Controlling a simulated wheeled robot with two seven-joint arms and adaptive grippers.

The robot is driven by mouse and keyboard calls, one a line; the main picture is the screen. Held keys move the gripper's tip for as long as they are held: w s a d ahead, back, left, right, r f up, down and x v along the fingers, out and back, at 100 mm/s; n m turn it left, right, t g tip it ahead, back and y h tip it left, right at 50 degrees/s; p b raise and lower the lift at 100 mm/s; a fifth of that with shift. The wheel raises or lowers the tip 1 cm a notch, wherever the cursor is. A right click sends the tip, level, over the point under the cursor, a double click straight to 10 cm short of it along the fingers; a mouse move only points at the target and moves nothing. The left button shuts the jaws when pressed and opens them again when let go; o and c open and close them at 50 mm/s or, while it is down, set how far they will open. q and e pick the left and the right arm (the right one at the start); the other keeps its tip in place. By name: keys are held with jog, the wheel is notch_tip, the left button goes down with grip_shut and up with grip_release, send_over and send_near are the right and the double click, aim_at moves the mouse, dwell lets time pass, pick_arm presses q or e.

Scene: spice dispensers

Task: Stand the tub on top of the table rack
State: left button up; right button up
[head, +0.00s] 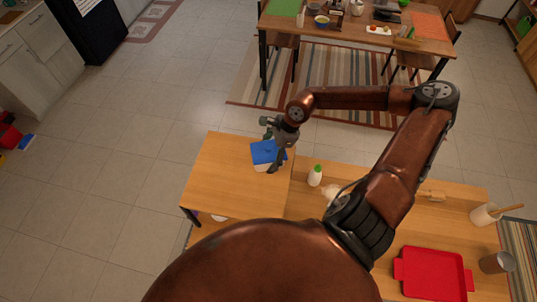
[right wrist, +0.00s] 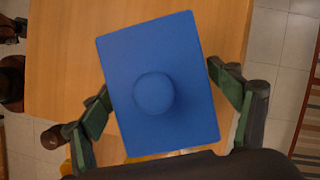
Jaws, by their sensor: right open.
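A tub with a blue square lid (head: 266,151) and a pale body stands on the left wooden table. In the right wrist view its blue lid (right wrist: 185,125) with a round knob fills the middle. My right gripper (head: 273,150) is open over the tub. In the right wrist view, its green-padded fingers lie on either side of the lid, and I see no clear grip. How far the fingertips reach down is hidden. My left gripper is not in view. I cannot make out the table rack for sure; my arm hides part of the right-hand surface.
A white bottle with a green cap (head: 315,175) stands right of the tub. The left table's top (head: 220,165) is bare left of the tub.

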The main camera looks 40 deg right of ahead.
jog(key=b+v, duration=0.1)
jog(key=v, duration=1.1)
jog(key=shift+r, duration=0.1)
